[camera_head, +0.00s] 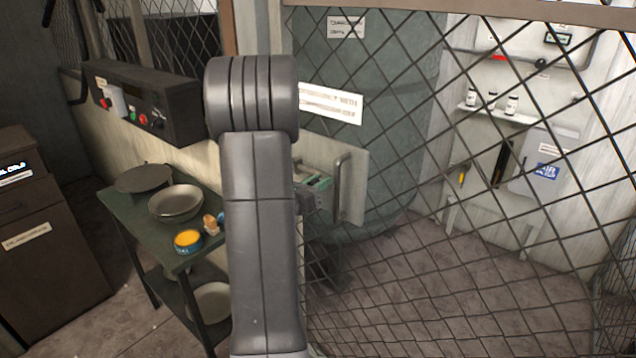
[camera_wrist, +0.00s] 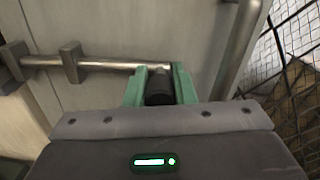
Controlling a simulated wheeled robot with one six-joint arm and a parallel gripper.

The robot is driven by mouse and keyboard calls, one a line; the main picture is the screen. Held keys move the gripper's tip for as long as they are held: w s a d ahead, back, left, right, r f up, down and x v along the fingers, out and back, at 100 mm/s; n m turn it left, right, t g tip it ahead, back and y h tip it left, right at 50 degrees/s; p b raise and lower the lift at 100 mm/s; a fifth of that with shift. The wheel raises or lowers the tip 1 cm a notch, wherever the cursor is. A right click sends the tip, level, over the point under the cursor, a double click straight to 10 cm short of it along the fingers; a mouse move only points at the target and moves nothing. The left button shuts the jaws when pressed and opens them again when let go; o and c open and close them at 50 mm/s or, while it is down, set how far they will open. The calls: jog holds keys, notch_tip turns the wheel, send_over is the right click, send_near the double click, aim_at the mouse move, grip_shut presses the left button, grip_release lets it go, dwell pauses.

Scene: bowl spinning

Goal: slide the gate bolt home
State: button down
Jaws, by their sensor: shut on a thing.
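The gate bolt (camera_wrist: 112,66) is a round metal rod lying level across a pale panel in the wrist view, running through metal brackets (camera_wrist: 70,62) at the left. My gripper (camera_wrist: 160,84) has its green fingers shut on the bolt's dark knob (camera_wrist: 158,88). In the head view my gripper (camera_head: 318,181) is by the gate panel, beside the upright handle (camera_head: 342,188); the bolt is hidden there by my arm. The mesh gate (camera_head: 450,160) spans the right side. How far the bolt sits in its keeper cannot be told.
A green table (camera_head: 150,222) at the left holds bowls (camera_head: 176,202) and an orange-topped tin (camera_head: 188,241). A black control box (camera_head: 140,100) with buttons is on the wall above. Behind the mesh are a tank (camera_head: 385,120) and a shelf (camera_head: 500,114) with small bottles.

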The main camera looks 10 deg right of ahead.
jog(key=w+a+b, duration=0.1)
jog(key=w+a, duration=0.3)
jog(key=w, duration=0.2)
jog(key=shift+a+b, duration=0.3)
jog(key=shift+a, duration=0.05)
jog(key=shift+r, duration=0.15)
jog(key=c, duration=1.6)
grip_release()
jog(key=shift+w, duration=0.1)
jog(key=o, duration=0.4)
jog(key=shift+w+a, duration=0.1)
jog(key=shift+a, duration=0.1)
jog(key=shift+d, duration=0.1)
jog(key=b+v, duration=0.2)
jog(key=v, duration=1.2)
jog(key=shift+b, duration=0.35)
